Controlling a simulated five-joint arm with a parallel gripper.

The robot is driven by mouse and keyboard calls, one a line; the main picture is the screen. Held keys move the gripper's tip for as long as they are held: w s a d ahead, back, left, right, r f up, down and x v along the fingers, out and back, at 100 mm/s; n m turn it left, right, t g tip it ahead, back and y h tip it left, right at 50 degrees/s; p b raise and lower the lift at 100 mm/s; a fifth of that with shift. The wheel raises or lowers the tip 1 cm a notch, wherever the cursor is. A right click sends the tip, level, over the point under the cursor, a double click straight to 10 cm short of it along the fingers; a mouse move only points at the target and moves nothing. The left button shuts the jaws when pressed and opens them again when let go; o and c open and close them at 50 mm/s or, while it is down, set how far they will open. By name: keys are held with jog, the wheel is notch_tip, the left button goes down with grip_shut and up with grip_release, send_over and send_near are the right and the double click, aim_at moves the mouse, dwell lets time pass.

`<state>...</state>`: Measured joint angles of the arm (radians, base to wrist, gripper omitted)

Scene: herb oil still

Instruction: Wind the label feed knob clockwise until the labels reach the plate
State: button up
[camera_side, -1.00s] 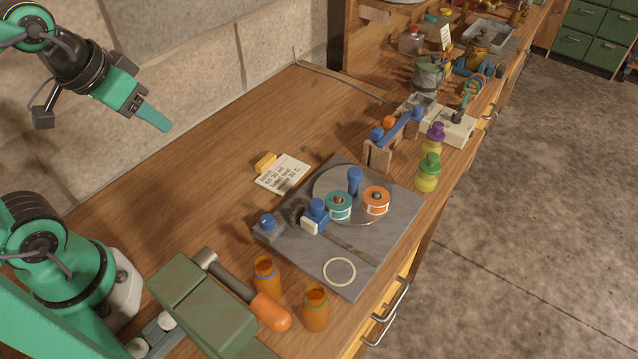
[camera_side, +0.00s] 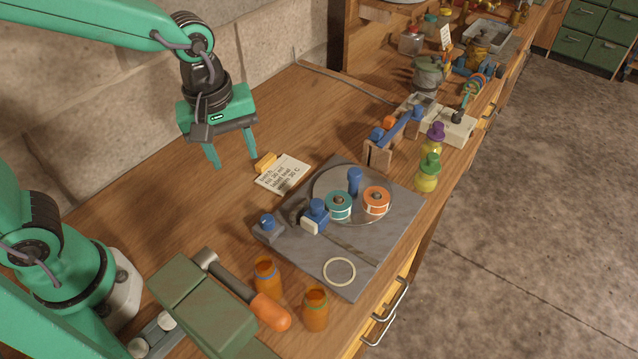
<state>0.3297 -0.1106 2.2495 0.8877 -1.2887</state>
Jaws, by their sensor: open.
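My gripper (camera_side: 232,164) hangs open and empty over the left part of the bench, its two green fingers pointing down and apart. It is up and left of the grey slab (camera_side: 385,258) and touches nothing. A blue knob (camera_side: 267,222) on a small grey block sits at the slab's left edge. Another blue-topped piece with a white face (camera_side: 315,215) stands beside it; which one is the label feed knob I cannot tell for sure. A teal roll (camera_side: 338,205) and an orange roll (camera_side: 376,200) sit on a round metal disc (camera_side: 330,178) with a blue post (camera_side: 355,180). A pale ring (camera_side: 339,271) marks the slab's front.
A note card (camera_side: 283,173) lies behind the slab. Two amber bottles (camera_side: 267,278), an orange-handled tool (camera_side: 269,311) and a green block (camera_side: 205,305) stand in front. A wooden stand (camera_side: 380,153) and green-capped bottle (camera_side: 428,172) are behind right. The bench's left middle is clear.

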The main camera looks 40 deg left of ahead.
aim_at(267, 219)
jog(key=d+f+n, duration=0.1)
jog(key=f, duration=0.1)
jog(key=d+f+n+g, duration=0.1)
jog(key=d+f+n, duration=0.1)
jog(key=w+d+f+n+g, duration=0.1)
jog(key=d+f, duration=0.1)
jog(key=shift+d+n+y, duration=0.2)
jog(key=shift+n+y, duration=0.1)
jog(key=shift+n, duration=0.1)
jog(key=shift+s+f, duration=0.15)
jog(key=shift+f, duration=1.8)
jog(key=shift+s+f, duration=0.1)
jog(key=shift+f, duration=1.8)
jog(key=c, duration=1)
